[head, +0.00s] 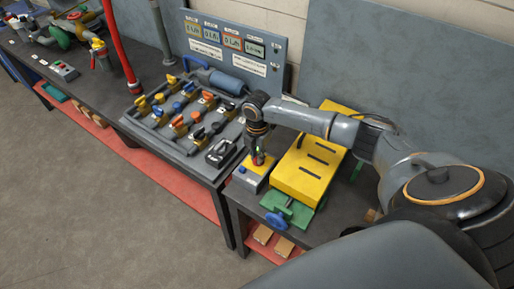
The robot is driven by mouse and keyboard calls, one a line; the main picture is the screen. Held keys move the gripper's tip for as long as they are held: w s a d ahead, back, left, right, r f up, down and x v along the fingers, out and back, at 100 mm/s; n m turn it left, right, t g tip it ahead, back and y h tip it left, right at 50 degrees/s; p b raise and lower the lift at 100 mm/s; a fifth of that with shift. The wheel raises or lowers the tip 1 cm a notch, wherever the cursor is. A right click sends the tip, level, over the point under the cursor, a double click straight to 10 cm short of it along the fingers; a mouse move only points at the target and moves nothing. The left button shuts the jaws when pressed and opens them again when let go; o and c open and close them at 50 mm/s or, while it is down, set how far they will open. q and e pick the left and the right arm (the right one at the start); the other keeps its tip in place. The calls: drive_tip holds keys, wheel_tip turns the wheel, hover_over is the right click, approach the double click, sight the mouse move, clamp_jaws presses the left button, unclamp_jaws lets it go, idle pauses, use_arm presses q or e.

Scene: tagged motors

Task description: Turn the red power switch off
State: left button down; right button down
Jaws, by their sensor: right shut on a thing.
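The red power switch (259,158) is a small red part on top of a low box (250,182) with a yellow top, grey-blue sides and a blue button. The box stands at the left front of the right-hand bench. My right gripper (257,153) reaches down from above and is shut on the red switch, covering most of it. The switch's exact position is too small to read. My left gripper is out of view.
A yellow slotted block (308,165) with a green vise (292,212) stands right beside the box. A panel of colored valves (185,118) is to the left. A display board (236,47) rises behind. The floor (90,200) in front is clear.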

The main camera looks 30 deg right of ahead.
drive_tip(key=shift+n, duration=0.5)
drive_tip(key=c, duration=1.4)
unclamp_jaws()
drive_tip(key=shift+o, duration=0.2)
drive_tip(key=shift+r, duration=0.1)
wheel_tip(320, 180, up, 12)
